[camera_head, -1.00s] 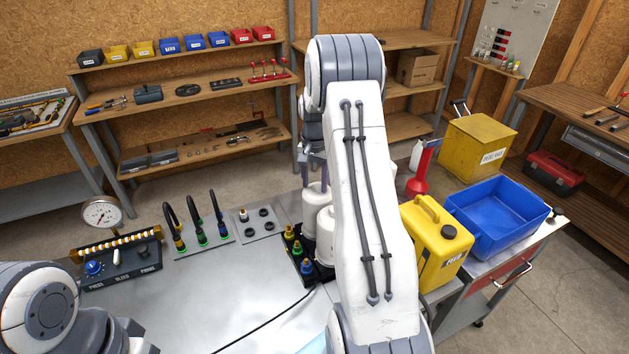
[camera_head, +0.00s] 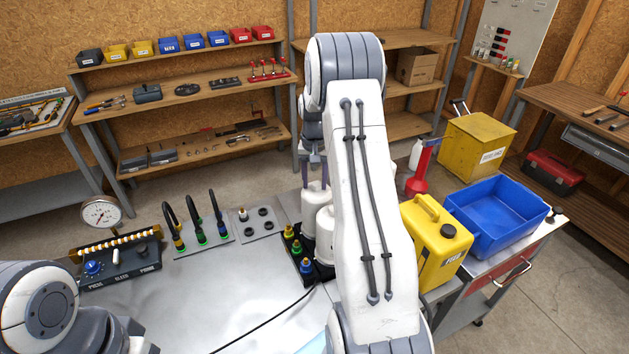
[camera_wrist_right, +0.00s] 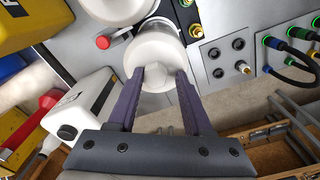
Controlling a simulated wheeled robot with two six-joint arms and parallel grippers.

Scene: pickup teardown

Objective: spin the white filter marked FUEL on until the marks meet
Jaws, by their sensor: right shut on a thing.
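A white filter (camera_head: 313,203) stands upright at the far end of the black block (camera_head: 318,273), partly behind my right arm. It also shows in the right wrist view (camera_wrist_right: 157,45). My right gripper (camera_wrist_right: 160,73) is shut on it, one purple finger on each side of its end. In the head view the right gripper (camera_head: 315,182) comes down on it from above. A second white canister (camera_head: 325,232) stands closer, partly covered by my arm. I cannot read a FUEL label on the held filter or see its marks. My left gripper is out of view.
Yellow, green and blue fittings (camera_head: 295,248) sit beside the canisters. Hoses on a plate (camera_head: 205,240) and a gauge panel (camera_head: 120,262) stand to the left. A yellow jug (camera_head: 425,245) and blue bin (camera_head: 480,235) are right.

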